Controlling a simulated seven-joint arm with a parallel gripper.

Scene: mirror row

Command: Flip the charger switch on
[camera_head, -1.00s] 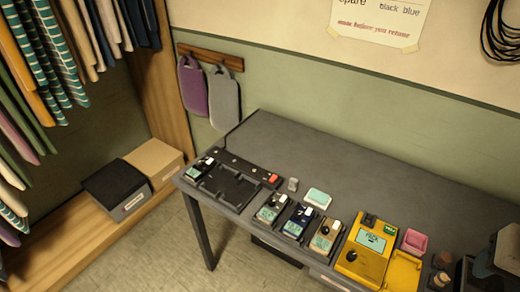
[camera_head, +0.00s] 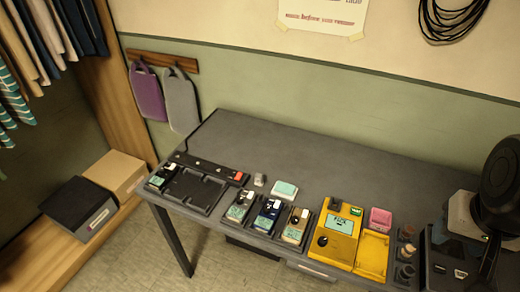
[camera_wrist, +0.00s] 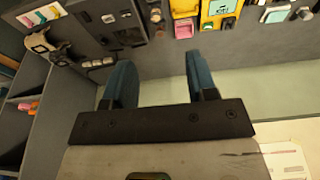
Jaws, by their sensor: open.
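The black charger (camera_head: 193,189) lies at the left end of the grey table in the head view. A red switch (camera_head: 239,177) sits at the right end of its black back strip; I cannot tell its position. One small device (camera_head: 162,177) with a pale screen stands in the charger's left bay, and the other bays look empty. My gripper (camera_wrist: 158,62) shows in the wrist view with two blue fingers apart and nothing between them. Its fingers are not visible in the head view. I cannot make out the charger in the wrist view.
Three small devices (camera_head: 268,214) stand right of the charger, beside a yellow tester (camera_head: 334,236) and a pink tray (camera_head: 380,218). A small grey item (camera_head: 259,180) and a mint block (camera_head: 285,189) lie behind them. The table's back half (camera_head: 300,150) is clear.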

